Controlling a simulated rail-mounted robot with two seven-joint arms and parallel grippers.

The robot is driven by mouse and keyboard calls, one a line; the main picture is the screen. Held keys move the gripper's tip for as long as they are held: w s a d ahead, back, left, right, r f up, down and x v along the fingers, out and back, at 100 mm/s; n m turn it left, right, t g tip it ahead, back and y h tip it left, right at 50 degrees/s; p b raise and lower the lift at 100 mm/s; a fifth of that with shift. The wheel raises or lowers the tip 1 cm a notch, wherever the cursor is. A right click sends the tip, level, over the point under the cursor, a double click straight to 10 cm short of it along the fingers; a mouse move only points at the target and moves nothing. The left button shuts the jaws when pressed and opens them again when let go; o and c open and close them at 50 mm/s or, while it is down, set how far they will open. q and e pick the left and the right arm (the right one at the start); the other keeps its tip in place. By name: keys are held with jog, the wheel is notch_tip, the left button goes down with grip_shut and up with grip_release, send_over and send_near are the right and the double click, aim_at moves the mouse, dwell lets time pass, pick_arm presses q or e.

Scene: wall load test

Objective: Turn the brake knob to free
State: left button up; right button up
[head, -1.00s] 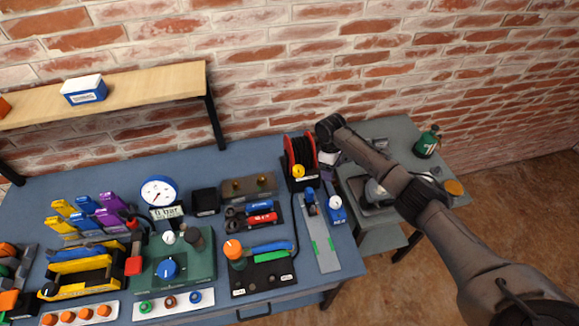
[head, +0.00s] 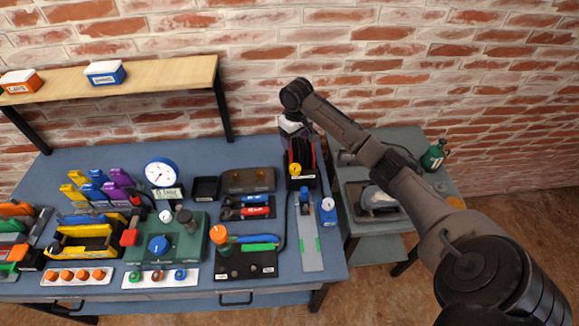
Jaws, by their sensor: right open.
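A reel unit with a red and black drum (head: 303,153) stands at the back right of the blue bench. A yellow knob (head: 295,169) sits on its front; I take it for the brake knob. Its setting is too small to read. My right gripper (head: 289,141) reaches down from the wrist at the reel's upper left, behind and above the yellow knob. It is open, and its fingertips are small and hard to make out. I cannot tell whether it touches the reel. My left gripper is not in view.
A green panel with a blue knob (head: 158,244), a pressure gauge (head: 161,172) and a black panel with an orange knob (head: 219,235) are on the bench. A side cart (head: 398,143) stands right.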

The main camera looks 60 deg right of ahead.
aim_at(295, 167)
jog(key=shift+m, duration=0.4)
notch_tip(295, 167, down, 12)
jog(key=shift+s+f+b, duration=0.1)
jog(key=shift+f+b, duration=0.05)
jog(key=shift+b, duration=0.45)
jog(key=shift+f, duration=0.8)
